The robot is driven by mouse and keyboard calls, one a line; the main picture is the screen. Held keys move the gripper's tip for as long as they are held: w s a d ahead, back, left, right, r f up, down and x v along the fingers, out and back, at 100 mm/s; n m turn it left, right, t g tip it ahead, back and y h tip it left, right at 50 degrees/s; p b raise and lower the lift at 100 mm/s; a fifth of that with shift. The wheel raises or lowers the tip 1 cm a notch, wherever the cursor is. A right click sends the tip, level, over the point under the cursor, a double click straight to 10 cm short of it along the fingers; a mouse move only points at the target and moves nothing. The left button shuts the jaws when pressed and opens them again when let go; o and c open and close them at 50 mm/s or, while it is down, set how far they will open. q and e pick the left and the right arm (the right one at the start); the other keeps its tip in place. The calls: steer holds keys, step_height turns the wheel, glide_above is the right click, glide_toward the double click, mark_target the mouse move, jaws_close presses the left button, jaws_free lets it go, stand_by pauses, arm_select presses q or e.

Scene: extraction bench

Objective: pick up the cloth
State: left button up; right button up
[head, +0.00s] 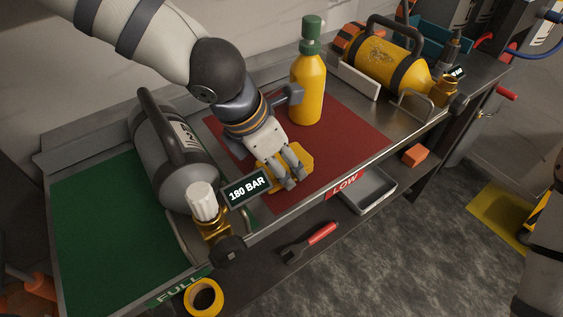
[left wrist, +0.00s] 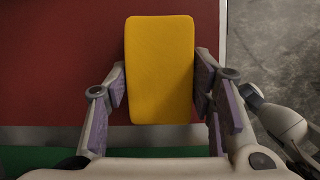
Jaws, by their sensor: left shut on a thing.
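The yellow cloth (head: 268,172) is a flat, folded-looking rectangle over the red LOW area near the bench's front edge. It also shows in the left wrist view (left wrist: 160,70), between the two fingers. My left gripper (head: 291,175) comes down over the cloth from behind and is shut on it; the fingers partly hide it in the head view. I cannot tell whether the cloth touches the red mat. My right gripper is not in view.
A yellow bottle (head: 307,90) stands behind the gripper. A yellow cylinder (head: 385,65) lies farther right. A shelf below holds a red-handled tool (head: 309,242) and a grey tray (head: 368,192).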

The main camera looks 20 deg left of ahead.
mark_target(281, 162)
arm_select(q)
step_height(281, 162, up, 7)
steer(key=shift+r+p, duration=0.2)
steer(key=shift+p, duration=0.45)
step_height(281, 162, up, 10)
steer(key=shift+r, duration=0.2)
steer(key=o, duration=0.6)
steer(key=c, duration=0.4)
steer(key=shift+o, duration=0.2)
steer(key=shift+f, duration=0.1)
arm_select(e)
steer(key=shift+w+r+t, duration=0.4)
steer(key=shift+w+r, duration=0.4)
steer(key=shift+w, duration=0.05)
